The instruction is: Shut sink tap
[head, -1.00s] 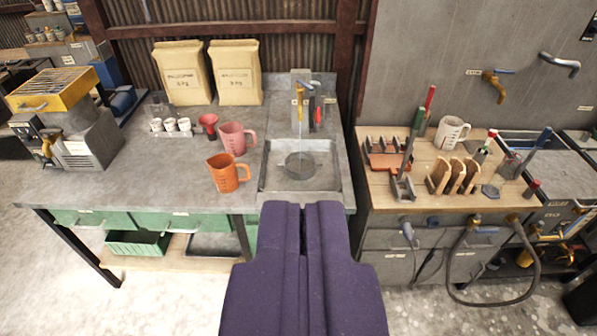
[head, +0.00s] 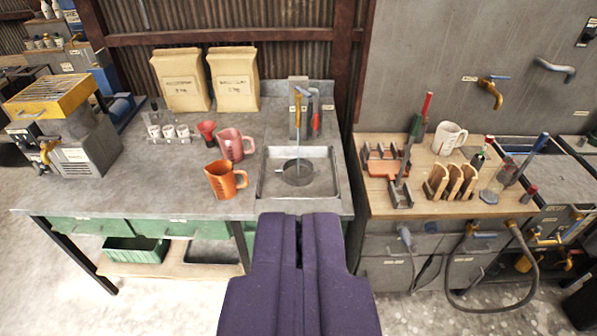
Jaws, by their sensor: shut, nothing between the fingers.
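The sink (head: 263,186) is a grey metal basin let into the right end of the grey counter. Its tap (head: 298,97) stands at the back, with a yellow-brown body and a small blue part on top. A thin pale stream of water (head: 298,142) runs down from it. A round grey vessel or drain (head: 298,174) sits in the basin under the stream; I cannot tell which. My gripper (head: 299,218), purple, is shut and empty. It is in front of the sink's near edge in the picture, well short of the tap.
An orange jug (head: 221,181) and a pink jug (head: 234,145) stand left of the sink. Tools with red and grey handles (head: 314,110) hang right of the tap. A wooden-topped bench (head: 385,203) with racks and a white mug (head: 449,138) stands to the right.

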